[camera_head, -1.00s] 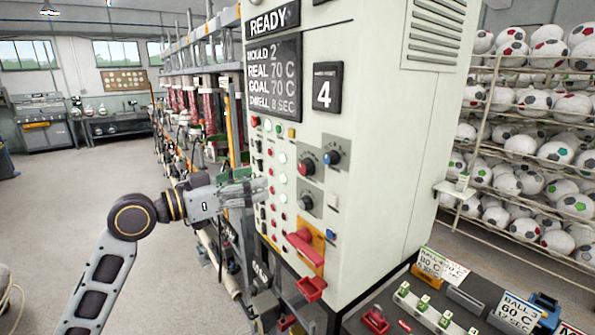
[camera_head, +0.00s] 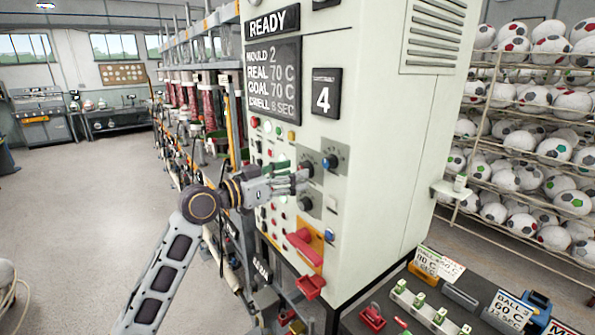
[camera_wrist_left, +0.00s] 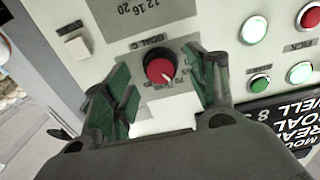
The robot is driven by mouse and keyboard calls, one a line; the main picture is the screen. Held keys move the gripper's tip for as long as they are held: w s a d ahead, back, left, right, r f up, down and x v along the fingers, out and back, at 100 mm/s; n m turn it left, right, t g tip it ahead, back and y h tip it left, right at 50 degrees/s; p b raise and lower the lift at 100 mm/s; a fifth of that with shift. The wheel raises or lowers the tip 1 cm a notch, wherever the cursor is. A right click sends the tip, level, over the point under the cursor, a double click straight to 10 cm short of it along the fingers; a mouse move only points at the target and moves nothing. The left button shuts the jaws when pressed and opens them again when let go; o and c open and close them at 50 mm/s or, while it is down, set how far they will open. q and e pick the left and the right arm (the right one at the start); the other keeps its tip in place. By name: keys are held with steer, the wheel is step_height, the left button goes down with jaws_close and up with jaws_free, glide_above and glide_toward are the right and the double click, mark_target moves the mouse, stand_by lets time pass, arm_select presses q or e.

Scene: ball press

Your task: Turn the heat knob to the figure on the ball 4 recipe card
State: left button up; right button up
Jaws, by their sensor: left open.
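The red heat knob (camera_wrist_left: 160,70), labelled GOAL C, is on the pale press panel. In the head view the knob (camera_head: 308,167) is partly hidden by my left gripper (camera_head: 299,179). In the left wrist view the open gripper (camera_wrist_left: 163,62) has its green-padded fingers on either side of the knob; I cannot tell whether they touch it. The screen (camera_head: 273,80) reads READY above it, then mould 2, real 70 C, goal 70 C, dwell 8 sec. A plate (camera_head: 322,93) shows 4. The ball 4 recipe card (camera_head: 440,264) stands at the lower right; its figure is blurred.
A red lever (camera_head: 305,247) juts out lower down. A BALL 3 card reading 60 C (camera_head: 511,309) stands on the dark bench. Ball racks fill the right.

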arm_select(q)
steer(key=shift+x, duration=1.1)
steer(key=shift+c, duration=0.4)
steer(key=c, duration=0.9)
steer(key=shift+c, duration=0.2)
